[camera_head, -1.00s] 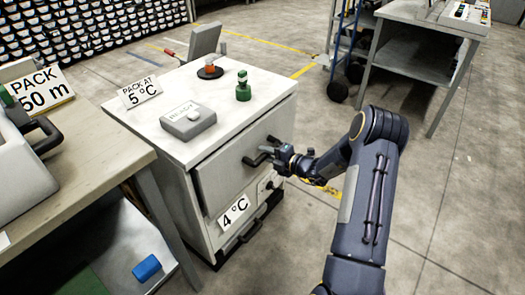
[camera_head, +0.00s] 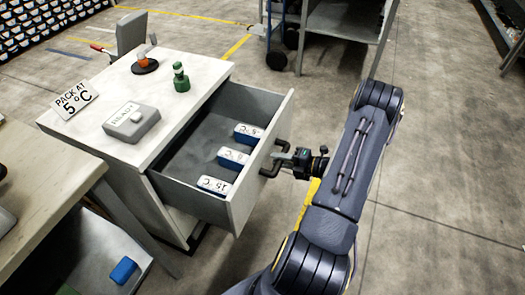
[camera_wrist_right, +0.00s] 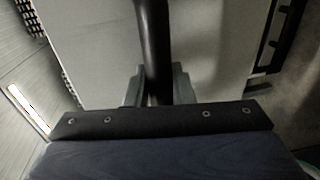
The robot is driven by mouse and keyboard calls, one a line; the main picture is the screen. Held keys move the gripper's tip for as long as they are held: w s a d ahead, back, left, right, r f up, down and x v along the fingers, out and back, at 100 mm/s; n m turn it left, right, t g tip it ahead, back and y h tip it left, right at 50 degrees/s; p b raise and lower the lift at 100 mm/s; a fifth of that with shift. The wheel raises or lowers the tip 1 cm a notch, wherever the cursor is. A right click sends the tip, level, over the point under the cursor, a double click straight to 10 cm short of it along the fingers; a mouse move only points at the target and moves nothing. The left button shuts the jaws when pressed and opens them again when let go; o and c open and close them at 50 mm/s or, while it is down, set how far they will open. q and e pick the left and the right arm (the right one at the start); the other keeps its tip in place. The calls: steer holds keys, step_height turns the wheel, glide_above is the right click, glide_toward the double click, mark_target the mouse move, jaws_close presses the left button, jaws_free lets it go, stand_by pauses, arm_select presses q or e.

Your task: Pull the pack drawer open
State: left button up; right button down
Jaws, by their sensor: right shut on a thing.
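The pack drawer (camera_head: 262,171) is pulled well out of the white-topped cabinet (camera_head: 94,128) in the head view. Inside it lie 3 blue packs with white labelled tops, one of them the middle pack (camera_head: 232,158), near the drawer's front. My right gripper (camera_head: 284,160) is shut on the dark drawer handle (camera_head: 270,165) at the front panel. In the right wrist view the dark handle bar (camera_wrist_right: 153,45) runs between the fingers (camera_wrist_right: 155,88), with the pale drawer front behind it. My left gripper is not in view.
On the cabinet top stand a grey box (camera_head: 131,122), a green knobbed object (camera_head: 181,78), an orange object on a dark disc (camera_head: 145,62) and a 5 °C sign (camera_head: 74,98). A workbench (camera_head: 40,170) is at left. Floor to the right is clear.

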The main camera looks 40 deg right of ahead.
steer(key=shift+f+v, duration=0.15)
steer(key=shift+v, duration=0.75)
steer(key=shift+f+v, duration=0.2)
steer(key=shift+v, duration=0.7)
steer(key=c, duration=1.3)
jaws_free()
steer(key=v, duration=0.8)
steer(key=shift+p, duration=0.4)
